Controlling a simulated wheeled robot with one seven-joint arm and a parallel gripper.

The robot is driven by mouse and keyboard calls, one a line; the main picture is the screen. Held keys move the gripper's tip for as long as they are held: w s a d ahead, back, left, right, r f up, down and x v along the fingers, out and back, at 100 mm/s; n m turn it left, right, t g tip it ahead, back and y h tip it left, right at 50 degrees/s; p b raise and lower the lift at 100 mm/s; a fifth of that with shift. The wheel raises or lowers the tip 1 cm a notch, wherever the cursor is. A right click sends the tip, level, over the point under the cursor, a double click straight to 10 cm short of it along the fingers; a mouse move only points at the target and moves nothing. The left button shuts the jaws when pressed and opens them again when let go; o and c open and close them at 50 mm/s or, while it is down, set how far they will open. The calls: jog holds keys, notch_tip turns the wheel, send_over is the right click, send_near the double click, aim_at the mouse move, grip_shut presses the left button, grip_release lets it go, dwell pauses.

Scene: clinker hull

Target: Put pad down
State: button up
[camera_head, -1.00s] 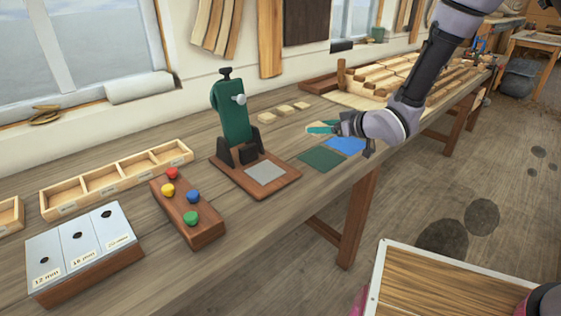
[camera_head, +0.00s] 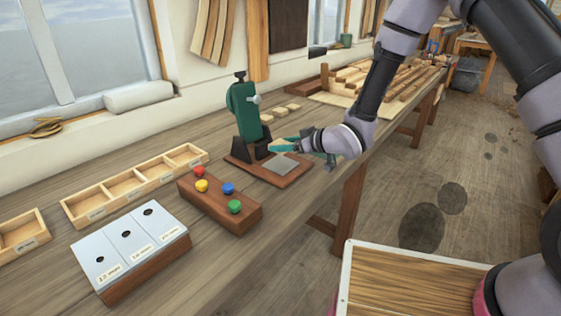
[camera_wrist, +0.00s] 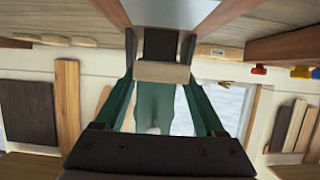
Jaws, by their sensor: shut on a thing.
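A pale wooden pad (camera_wrist: 163,72) is held between the two green fingertips of my gripper (camera_wrist: 163,76) in the wrist view. In the head view my gripper (camera_head: 281,145) is in front of the green press (camera_head: 244,112), above the press's wooden base, and the pad shows only as a small pale patch. A grey square plate (camera_head: 283,165) lies on that base, below and close to the gripper. The pad looks held above the plate; the exact gap cannot be told. The press's green body also shows behind the pad in the wrist view (camera_wrist: 155,108).
Several pale pads (camera_head: 281,112) lie on the bench behind the press. A block with coloured knobs (camera_head: 217,203), a divided tray (camera_head: 133,187) and a labelled metal-topped block (camera_head: 130,246) stand to the left. Wooden strips lie further back.

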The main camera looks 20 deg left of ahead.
aim_at(284, 165)
jog(key=shift+f, duration=2.6)
jog(key=o, duration=1.3)
jog(key=shift+f, duration=0.15)
